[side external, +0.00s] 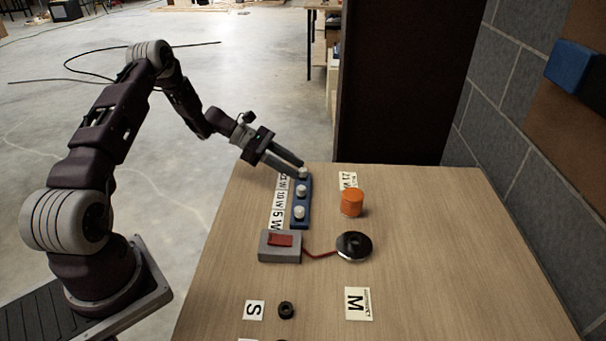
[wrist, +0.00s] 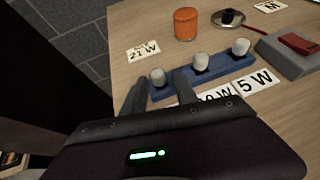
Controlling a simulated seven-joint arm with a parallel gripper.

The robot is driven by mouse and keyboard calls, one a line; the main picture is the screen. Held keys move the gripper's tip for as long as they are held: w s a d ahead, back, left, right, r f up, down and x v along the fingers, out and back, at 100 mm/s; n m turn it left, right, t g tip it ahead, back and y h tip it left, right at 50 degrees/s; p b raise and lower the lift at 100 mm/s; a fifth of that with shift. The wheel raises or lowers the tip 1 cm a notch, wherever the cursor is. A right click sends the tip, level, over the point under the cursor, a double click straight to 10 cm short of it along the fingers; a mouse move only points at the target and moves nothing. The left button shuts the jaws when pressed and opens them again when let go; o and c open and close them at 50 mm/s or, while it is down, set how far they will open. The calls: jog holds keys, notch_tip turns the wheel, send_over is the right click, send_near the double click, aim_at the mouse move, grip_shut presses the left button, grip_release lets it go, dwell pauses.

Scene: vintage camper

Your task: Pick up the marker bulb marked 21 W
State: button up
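Three white bulbs stand in a row on a blue rack (side external: 301,214), also seen in the wrist view (wrist: 222,74). The end bulb (wrist: 157,77), farthest from the grey switch box, is by the strip label that appears to read 21 W, partly hidden by my fingers in the side view. The middle bulb (wrist: 201,62) is by 10 W and the near bulb (side external: 299,212) by 5 W. My gripper (side external: 301,169) is open, its fingers at either side of the end bulb. A gap shows at the right finger; left contact is unclear.
An orange cylinder (side external: 352,202) stands right of the rack beside a card (wrist: 144,51) reading 21 W. A grey box with a red switch (side external: 280,246) is wired to a round metal disc (side external: 354,246). A black ring (side external: 286,310) lies near the front. The table's right side is clear.

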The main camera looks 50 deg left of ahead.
aim_at(304, 168)
jog(key=x, duration=0.6)
jog(key=shift+w+d+r, duration=0.15)
jog(key=shift+w+r, duration=0.1)
jog(key=shift+w, duration=0.1)
grip_shut()
jog(key=shift+r, duration=0.2)
